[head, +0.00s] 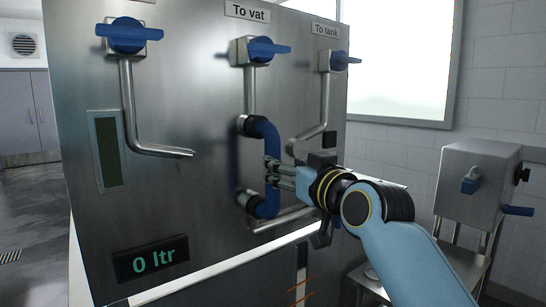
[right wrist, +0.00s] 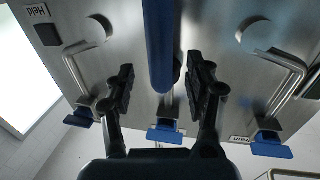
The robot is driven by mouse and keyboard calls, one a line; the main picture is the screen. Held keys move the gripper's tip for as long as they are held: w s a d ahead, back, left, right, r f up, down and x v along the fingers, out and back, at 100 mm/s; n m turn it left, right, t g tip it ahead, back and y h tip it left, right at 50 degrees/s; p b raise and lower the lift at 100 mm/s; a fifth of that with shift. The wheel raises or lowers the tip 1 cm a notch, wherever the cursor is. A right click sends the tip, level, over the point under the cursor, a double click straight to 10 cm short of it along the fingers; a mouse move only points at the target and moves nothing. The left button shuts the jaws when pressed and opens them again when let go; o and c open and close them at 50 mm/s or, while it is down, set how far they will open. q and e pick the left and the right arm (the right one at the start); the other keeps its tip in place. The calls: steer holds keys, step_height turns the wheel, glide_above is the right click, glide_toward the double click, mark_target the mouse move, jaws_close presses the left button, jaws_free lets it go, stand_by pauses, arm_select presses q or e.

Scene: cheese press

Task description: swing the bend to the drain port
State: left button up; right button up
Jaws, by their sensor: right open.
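The bend (head: 269,150) is a blue C-shaped pipe standing upright on the steel panel. Its upper end is at a black collar under the "To vat" valve, its lower end at another black collar. My right gripper (head: 274,171) is open, with its fingers close to the bend's middle. In the right wrist view the bend (right wrist: 160,45) runs between the open fingers (right wrist: 160,85), with a gap on both sides. A round steel port (right wrist: 258,36) there has a pipe leading to a valve partly labelled "rain", which appears to be the drain port. My left gripper is not in view.
Blue-handled valves (head: 128,35) line the panel's top, with bent steel pipes below. A display (head: 150,259) reads 0 ltr. Another round port (right wrist: 97,29) shows in the wrist view.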

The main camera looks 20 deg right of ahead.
steer(key=w+a, duration=0.1)
steer(key=w, duration=0.5)
steer(key=shift+p, duration=0.45)
steer(key=shift+w, duration=0.1)
steer(key=c, duration=1)
jaws_close()
steer(key=shift+w+f, duration=0.1)
steer(key=shift+f, duration=0.05)
